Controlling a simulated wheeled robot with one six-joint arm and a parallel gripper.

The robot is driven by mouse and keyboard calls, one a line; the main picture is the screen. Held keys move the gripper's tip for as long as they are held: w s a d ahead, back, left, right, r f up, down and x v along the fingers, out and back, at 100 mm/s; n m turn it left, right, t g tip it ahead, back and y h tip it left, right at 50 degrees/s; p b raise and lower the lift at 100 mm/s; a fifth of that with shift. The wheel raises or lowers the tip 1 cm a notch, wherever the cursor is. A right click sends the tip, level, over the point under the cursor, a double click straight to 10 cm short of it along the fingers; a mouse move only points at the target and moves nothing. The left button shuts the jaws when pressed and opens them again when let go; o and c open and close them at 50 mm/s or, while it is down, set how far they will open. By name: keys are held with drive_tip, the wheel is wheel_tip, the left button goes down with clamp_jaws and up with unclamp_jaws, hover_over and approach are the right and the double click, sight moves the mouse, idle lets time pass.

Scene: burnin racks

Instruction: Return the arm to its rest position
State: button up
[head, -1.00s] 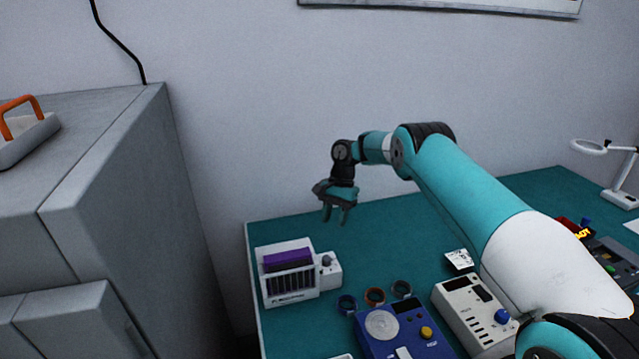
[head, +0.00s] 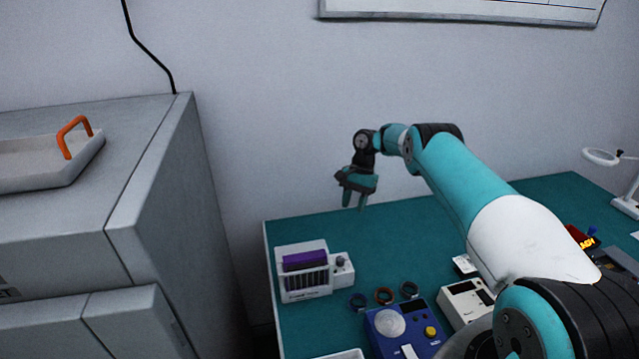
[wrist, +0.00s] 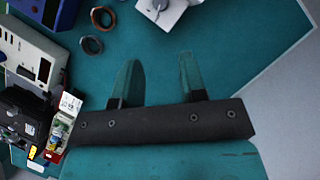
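My gripper (head: 356,200) hangs fingers-down in the air above the back left part of the teal table in the head view. In the wrist view my gripper (wrist: 157,80) shows two teal fingers apart with only bare table surface between them. It is open and holds nothing. My arm reaches from the lower right, bent over the table.
On the teal table (head: 400,225) stand a white rack device with a purple block (head: 305,261), several small rings (head: 384,296), a blue device (head: 400,330) and a cream device (head: 464,301). A grey cabinet with an orange-handled tray (head: 85,170) stands left. A lamp (head: 625,205) is at right.

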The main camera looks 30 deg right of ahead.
drive_tip(key=a+r+n+b, duration=0.5)
drive_tip(key=a+r+b, duration=0.3)
drive_tip(key=a, duration=0.5)
drive_tip(key=s+a+r+n+t+b, duration=0.1)
drive_tip(key=s+a+r+n+b, duration=0.25)
drive_tip(key=s+a+r, duration=0.4)
drive_tip(key=s+a+f+n+b, duration=0.2)
drive_tip(key=s+a+n, duration=0.1)
drive_tip(key=s, duration=0.7)
drive_tip(key=s+a+f+n+t+b, duration=0.1)
drive_tip(key=s+a+f+n+b, duration=0.1)
drive_tip(key=s, duration=0.8)
drive_tip(key=s+a+f+n+b, duration=0.2)
drive_tip(key=s+a+n+b, duration=0.2)
drive_tip(key=s, duration=0.6)
drive_tip(key=shift+f+n, duration=0.15)
drive_tip(key=shift+n, duration=0.4)
drive_tip(key=shift+s, duration=0.1)
